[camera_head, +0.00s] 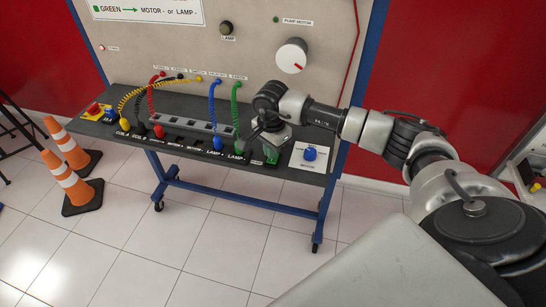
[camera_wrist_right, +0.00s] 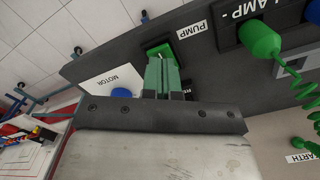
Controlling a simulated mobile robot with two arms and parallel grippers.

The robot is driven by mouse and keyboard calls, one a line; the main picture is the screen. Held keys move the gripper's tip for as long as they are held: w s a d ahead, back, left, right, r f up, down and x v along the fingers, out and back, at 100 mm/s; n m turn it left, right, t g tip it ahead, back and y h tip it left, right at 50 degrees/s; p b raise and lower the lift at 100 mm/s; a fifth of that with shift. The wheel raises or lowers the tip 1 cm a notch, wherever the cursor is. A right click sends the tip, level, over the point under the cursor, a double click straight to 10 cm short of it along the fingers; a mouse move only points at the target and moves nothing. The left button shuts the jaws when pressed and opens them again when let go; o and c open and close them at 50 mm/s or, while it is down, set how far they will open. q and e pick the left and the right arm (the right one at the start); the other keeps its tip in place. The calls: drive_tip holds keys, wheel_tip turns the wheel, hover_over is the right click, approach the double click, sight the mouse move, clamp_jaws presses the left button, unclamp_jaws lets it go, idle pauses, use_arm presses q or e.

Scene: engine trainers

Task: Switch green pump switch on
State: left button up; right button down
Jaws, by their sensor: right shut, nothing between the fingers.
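The green pump switch (camera_head: 271,156) sits on the dark front panel of the trainer, just left of the white motor plate. In the right wrist view its green top (camera_wrist_right: 157,47) shows beyond the fingertips, beside the PUMP label (camera_wrist_right: 191,30). My right gripper (camera_head: 266,138) is over the switch, its fingers shut with nothing between them. In the wrist view the right gripper (camera_wrist_right: 163,62) points at the switch and overlaps it; I cannot tell whether it touches. The fingers hide part of the switch, so its position is unclear. My left gripper is not in view.
A blue motor knob (camera_head: 310,154) on a white plate is right of the switch. A green plug (camera_wrist_right: 259,37) with a coiled cord and other plugs with cords stand nearby. Orange cones (camera_head: 77,193) stand on the floor at left. The floor in front is clear.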

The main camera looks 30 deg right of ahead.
drive_tip(key=shift+s+f+b, duration=0.1)
drive_tip(key=shift+f+b, duration=1)
drive_tip(key=shift+f, duration=0.2)
idle(0.4)
drive_tip(key=shift+r+p, duration=0.5)
drive_tip(key=shift+r, duration=0.3)
drive_tip(key=shift+r+p, duration=1.4)
drive_tip(key=shift+r, duration=1.35)
drive_tip(key=shift+f, duration=0.1)
